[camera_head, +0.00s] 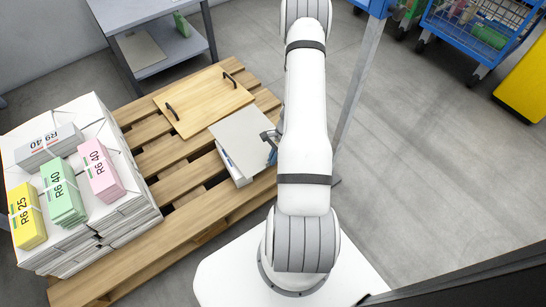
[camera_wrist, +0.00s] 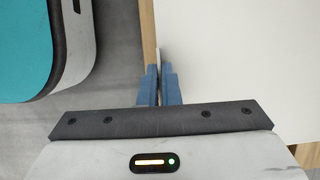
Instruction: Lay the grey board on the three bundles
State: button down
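The grey board (camera_head: 246,132) lies on a low white stack at the pallet's right end. It fills the right of the wrist view (camera_wrist: 240,65). My gripper (camera_head: 272,144) is at the board's right edge. In the wrist view its blue fingers (camera_wrist: 159,86) are close together beside a thin pale strip at that edge. Whether they press on it I cannot tell. Yellow (camera_head: 27,214), green (camera_head: 63,193) and pink (camera_head: 101,170) bundles stand apart on the big newspaper stack (camera_head: 118,217) at the left.
A wooden board (camera_head: 205,98) with two dark handles lies on the slatted pallet (camera_head: 190,225). A grey shelf table (camera_head: 150,10) stands behind. A blue wire cart (camera_head: 480,30) and a yellow box (camera_head: 525,85) are at the upper right. The floor on the right is clear.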

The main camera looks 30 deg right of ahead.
jog(key=shift+f, duration=0.45)
jog(key=shift+f+b, duration=0.6)
jog(key=shift+b, duration=0.05)
jog(key=c, duration=1.6)
grip_release()
jog(key=shift+o, duration=0.2)
jog(key=shift+p+v, duration=1.75)
jog(key=shift+v, duration=2.2)
jog(key=shift+r, duration=0.15)
jog(key=w+a+r+n+h+p, duration=0.1)
jog(key=a+r+n+p, duration=0.3)
jog(key=r, duration=0.9)
jog(key=w+a+r+n+p, duration=0.1)
jog(key=a+r+n+p, duration=0.15)
jog(key=r+p, duration=0.7)
jog(key=w+a+r+n+h+p, duration=0.15)
jog(key=a+r, duration=0.35)
jog(key=r, duration=1.1)
jog(key=s+a+r+n+t+p, duration=0.1)
jog(key=s+a+r+n+p, duration=0.2)
jog(key=r, duration=0.7)
jog(key=s+a+r+n+h+p, duration=0.1)
jog(key=s+a+r+n+p, duration=0.2)
jog(key=s+r+p, duration=0.4)
jog(key=s+a+r+n+t+h+p, duration=0.1)
jog(key=s+a+r+n+p, duration=0.2)
jog(key=r, duration=1.1)
jog(key=shift+s+a+n+t+p, duration=0.3)
jog(key=shift+s+a+p, duration=0.2)
jog(key=shift+s+p, duration=0.5)
